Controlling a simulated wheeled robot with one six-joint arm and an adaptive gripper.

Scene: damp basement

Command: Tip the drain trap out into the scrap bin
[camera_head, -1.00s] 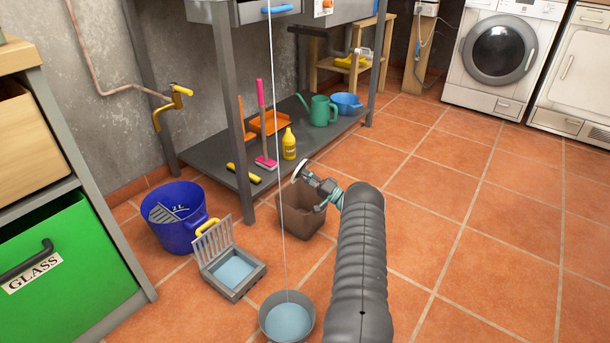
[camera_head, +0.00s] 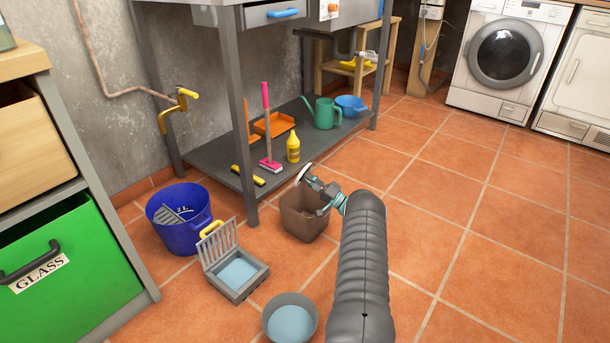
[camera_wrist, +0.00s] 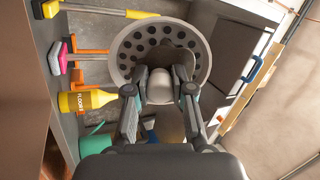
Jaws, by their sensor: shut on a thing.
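My gripper (camera_head: 316,183) is shut on the drain trap (camera_head: 303,173), a pale round piece held tilted on its side. In the wrist view the trap (camera_wrist: 133,45) shows a light rim and a face with dark round holes, between and beyond the fingertips (camera_wrist: 160,88). A grey-brown lump covers its middle; I cannot tell whether it is part of the trap or something in it. The brown scrap bin (camera_head: 302,222) stands upright on the floor, with the trap above its back left rim. The gripper hides part of its opening, and its contents do not show clearly.
A blue bucket (camera_head: 178,238), a grated tray of water (camera_head: 262,271) and a grey bowl of water (camera_head: 313,319) stand left and front of the bin. The bench leg (camera_head: 240,150) and low shelf (camera_head: 205,158) are close behind. The floor at right is clear.

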